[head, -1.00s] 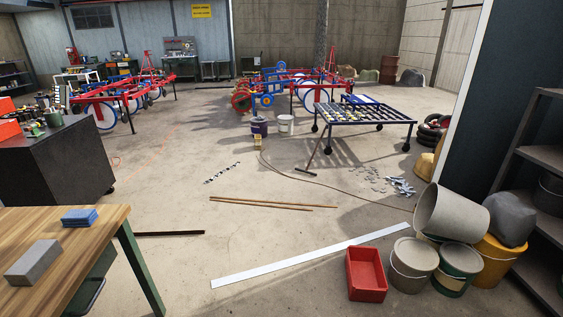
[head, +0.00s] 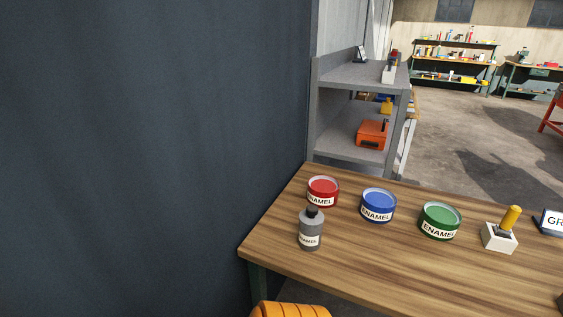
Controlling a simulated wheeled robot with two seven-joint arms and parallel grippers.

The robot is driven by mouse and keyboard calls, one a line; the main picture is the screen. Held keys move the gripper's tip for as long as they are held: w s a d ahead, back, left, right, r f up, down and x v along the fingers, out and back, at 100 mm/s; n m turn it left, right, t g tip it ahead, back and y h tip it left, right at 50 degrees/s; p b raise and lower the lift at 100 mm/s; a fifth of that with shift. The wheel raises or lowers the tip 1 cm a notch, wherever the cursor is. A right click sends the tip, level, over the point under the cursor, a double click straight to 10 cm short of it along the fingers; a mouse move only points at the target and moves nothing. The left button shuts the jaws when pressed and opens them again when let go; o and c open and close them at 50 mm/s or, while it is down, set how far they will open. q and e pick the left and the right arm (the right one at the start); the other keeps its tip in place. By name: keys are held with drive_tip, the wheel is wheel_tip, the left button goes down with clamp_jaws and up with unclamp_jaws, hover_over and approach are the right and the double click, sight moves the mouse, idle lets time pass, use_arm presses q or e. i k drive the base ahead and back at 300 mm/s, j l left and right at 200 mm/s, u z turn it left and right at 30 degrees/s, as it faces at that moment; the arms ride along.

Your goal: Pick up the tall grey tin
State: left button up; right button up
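The tall grey tin (head: 311,233) stands upright on the wooden table (head: 400,262) in the head view, near its left end. Neither of my grippers is in view.
A blue enamel tin (head: 378,205) and a green one (head: 440,219) stand to the right. Further right are a white block with a yellow handle (head: 511,218) and a sign (head: 551,222). A dark wall (head: 150,150) fills the left. An orange ribbed object (head: 290,309) shows at the bottom edge.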

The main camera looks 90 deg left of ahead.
sight(310, 237)
drive_tip(key=u, duration=2.45)
